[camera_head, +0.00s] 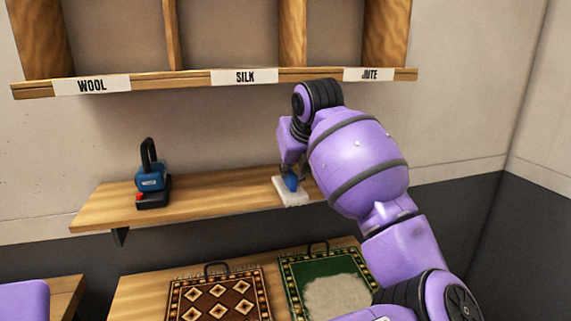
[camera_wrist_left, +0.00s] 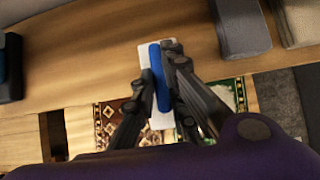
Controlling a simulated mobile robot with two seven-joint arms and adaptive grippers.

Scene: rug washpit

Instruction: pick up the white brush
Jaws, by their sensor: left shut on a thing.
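The white brush (camera_head: 291,198) is a flat white block with a blue handle, at the right part of the wooden wall shelf. It also shows in the left wrist view (camera_wrist_left: 158,122), with the blue handle running along it. My left gripper (camera_wrist_left: 157,78) is shut on the blue handle, with a dark finger on either side. In the head view my purple arm hides most of that gripper. I cannot tell whether the brush touches the shelf or is slightly above it. My right gripper is not in view.
A blue and black tool (camera_head: 151,182) stands on the shelf's left part (camera_head: 105,207). Below, a brown patterned rug (camera_head: 217,300) and a green rug (camera_head: 297,275) lie on a wooden surface. Compartments labelled WOOL, SILK and JUTE (camera_head: 368,74) hang above. Grey blocks (camera_wrist_left: 241,28) show in the wrist view.

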